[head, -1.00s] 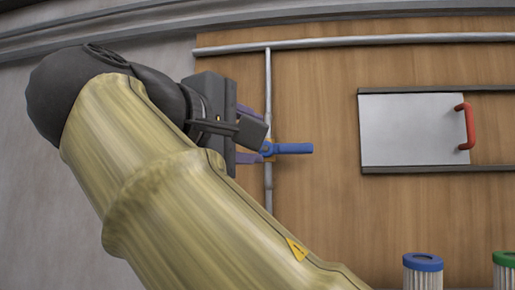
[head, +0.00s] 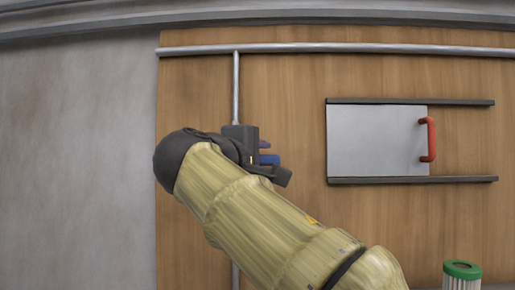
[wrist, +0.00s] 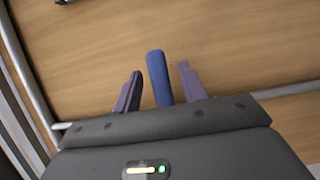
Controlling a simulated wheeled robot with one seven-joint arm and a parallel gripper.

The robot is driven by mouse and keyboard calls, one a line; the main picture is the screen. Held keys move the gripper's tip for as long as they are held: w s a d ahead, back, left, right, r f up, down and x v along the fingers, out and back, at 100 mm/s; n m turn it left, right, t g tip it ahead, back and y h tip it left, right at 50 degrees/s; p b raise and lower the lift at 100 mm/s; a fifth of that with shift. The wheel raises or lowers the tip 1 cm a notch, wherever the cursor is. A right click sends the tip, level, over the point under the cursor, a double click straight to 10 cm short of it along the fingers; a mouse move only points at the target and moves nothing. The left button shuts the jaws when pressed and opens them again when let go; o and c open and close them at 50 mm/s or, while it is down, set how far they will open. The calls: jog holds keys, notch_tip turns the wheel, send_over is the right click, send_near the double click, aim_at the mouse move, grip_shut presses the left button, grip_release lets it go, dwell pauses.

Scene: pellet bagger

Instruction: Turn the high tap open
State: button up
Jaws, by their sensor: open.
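The high tap's blue lever (head: 269,160) points to the right from the vertical pipe in the head view, with its root hidden behind my gripper. In the wrist view the blue lever (wrist: 158,78) stands between the two purple fingers, with a visible gap on each side. My gripper (wrist: 160,88) is open around it and not clamped on it. In the head view my gripper (head: 264,150) is mostly hidden by its own dark body and wrist.
A vertical pipe (head: 236,88) runs down the wooden panel from a horizontal pipe (head: 350,47). To the right, a grey sliding door (head: 375,140) with a red handle (head: 430,140) sits between dark rails. A green-topped filter (head: 462,270) stands at lower right.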

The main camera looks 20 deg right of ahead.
jog(key=shift+w+d, duration=0.4)
jog(key=shift+w, duration=0.05)
grip_shut()
